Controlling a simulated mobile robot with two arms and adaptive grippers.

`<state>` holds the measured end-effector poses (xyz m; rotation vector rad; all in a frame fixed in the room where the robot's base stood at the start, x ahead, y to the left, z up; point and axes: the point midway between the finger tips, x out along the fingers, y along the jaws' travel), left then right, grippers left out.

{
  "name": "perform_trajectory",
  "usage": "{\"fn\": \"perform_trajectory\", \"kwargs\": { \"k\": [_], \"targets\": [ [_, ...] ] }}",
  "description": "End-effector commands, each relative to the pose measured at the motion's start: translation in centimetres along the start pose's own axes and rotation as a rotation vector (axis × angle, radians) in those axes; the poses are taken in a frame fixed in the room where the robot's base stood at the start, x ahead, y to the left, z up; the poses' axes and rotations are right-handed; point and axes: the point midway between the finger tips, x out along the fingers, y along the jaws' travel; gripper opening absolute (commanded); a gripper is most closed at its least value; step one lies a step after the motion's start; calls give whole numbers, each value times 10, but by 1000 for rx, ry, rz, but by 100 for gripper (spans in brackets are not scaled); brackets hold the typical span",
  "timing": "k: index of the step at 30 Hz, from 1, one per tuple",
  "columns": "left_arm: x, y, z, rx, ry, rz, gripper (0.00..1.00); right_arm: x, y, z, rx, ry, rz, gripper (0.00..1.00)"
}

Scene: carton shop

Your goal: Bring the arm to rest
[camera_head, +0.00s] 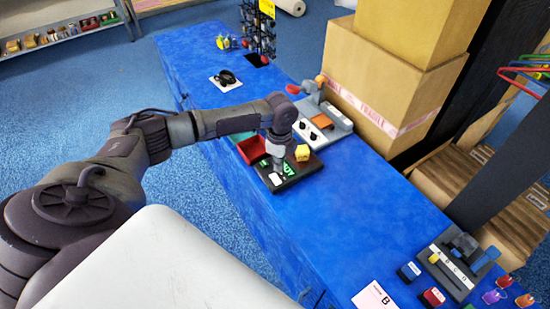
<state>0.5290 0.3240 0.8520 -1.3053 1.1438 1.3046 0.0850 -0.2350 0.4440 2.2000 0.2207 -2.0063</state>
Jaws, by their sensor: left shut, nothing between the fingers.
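My left arm (222,122) reaches in from the left over the blue counter (350,200). My left gripper (276,158) points down and is shut, with nothing seen between its fingers. It is just above a dark board (298,174) with green markings. A small white piece (275,179) lies at the board's near left corner. Whether the fingertips touch the board cannot be told. My right gripper is not in view.
A red tray (251,149) is beside the board. Behind it stands a grey device (324,124) with knobs. Stacked cartons (385,85) border the counter's right side. Another grey device (456,262) and small boxes are at the lower right. The counter between is clear.

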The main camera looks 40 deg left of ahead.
Motion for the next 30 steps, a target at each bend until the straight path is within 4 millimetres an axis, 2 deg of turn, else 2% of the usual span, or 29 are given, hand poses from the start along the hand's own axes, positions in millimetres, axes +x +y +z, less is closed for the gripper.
{"fn": "perform_trajectory", "kwargs": {
  "k": [14,17,20,24,27,30],
  "targets": [
    [0,0,0,0,0,1,0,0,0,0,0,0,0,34],
    [6,7,-10,6,7,5,0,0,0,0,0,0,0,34],
    [20,27,-39,19,29,9,0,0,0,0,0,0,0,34],
    [43,83,-110,-3,109,-2,0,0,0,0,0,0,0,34],
    [46,124,-154,-89,187,-29,0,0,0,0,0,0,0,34],
    [39,160,-180,-231,261,-56,0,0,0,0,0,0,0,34]
  ]
}}
